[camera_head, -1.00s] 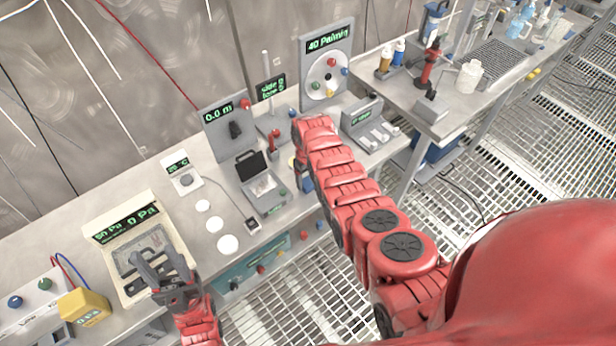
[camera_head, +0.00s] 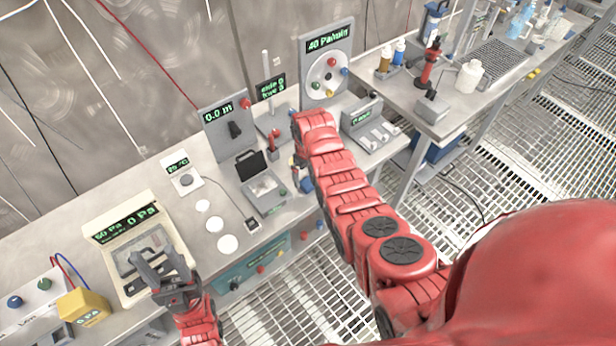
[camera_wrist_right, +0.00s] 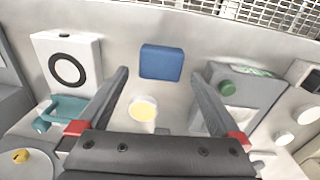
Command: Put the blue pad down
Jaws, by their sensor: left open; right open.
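The blue pad (camera_wrist_right: 161,62) lies flat on the grey bench top in the right wrist view, just beyond and between the two fingertips. My right gripper (camera_wrist_right: 160,76) is open, with nothing between its fingers. In the head view, my own right arm hides most of that gripper, and a bit of blue (camera_head: 307,185) shows beside it. My left gripper (camera_head: 158,258) is open and empty over the cream device with the green Pa display (camera_head: 124,224) at the left.
A pale yellow disc (camera_wrist_right: 143,108) lies near the pad. A white block with a black ring (camera_wrist_right: 66,68) stands left of it, and a grey device with a green knob (camera_wrist_right: 238,95) stands right. White discs (camera_head: 228,244) lie on the bench.

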